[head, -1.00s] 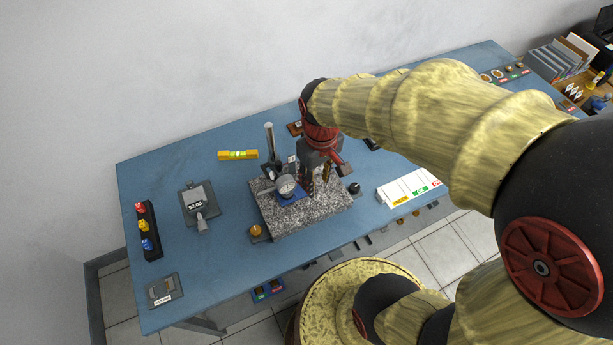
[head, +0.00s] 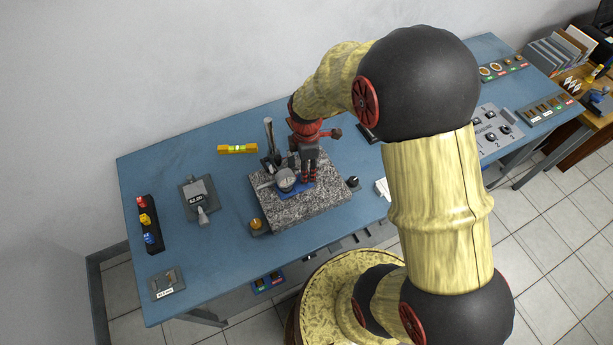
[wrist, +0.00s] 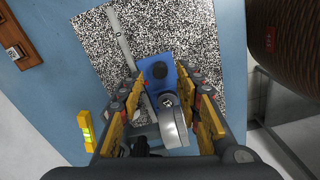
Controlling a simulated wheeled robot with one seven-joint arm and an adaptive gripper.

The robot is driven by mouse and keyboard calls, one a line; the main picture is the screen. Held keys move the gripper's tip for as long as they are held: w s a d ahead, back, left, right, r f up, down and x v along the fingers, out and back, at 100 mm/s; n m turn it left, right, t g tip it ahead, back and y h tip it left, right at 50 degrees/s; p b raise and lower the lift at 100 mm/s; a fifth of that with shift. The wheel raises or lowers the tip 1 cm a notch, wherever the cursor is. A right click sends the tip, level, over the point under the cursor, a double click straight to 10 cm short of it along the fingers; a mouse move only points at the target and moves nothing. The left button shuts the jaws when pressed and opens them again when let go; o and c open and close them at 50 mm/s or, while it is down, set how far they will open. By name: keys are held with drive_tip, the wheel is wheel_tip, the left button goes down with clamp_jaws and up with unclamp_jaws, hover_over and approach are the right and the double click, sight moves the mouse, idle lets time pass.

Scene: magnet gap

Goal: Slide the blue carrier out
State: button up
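The blue carrier (wrist: 153,65) is a flat blue piece with a round black knob (wrist: 160,71) on top. It lies on the speckled granite block (wrist: 185,40), partly under a grey dial gauge (wrist: 172,122). In the head view the carrier (head: 291,194) is mostly hidden by the gauge (head: 285,182) and my gripper (head: 309,174). In the wrist view my gripper (wrist: 163,88) is open, its fingers on either side of the knob and carrier in the picture. I cannot tell whether they touch it.
A post (head: 270,138) rises behind the gauge on the granite. A yellow level (head: 237,149) lies on the blue table at the back left. A grey gauge plate (head: 199,196) and a rack of coloured knobs (head: 149,222) stand on the left. The table between them is clear.

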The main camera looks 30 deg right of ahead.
drive_tip(key=shift+f, duration=2.25)
clamp_jaws()
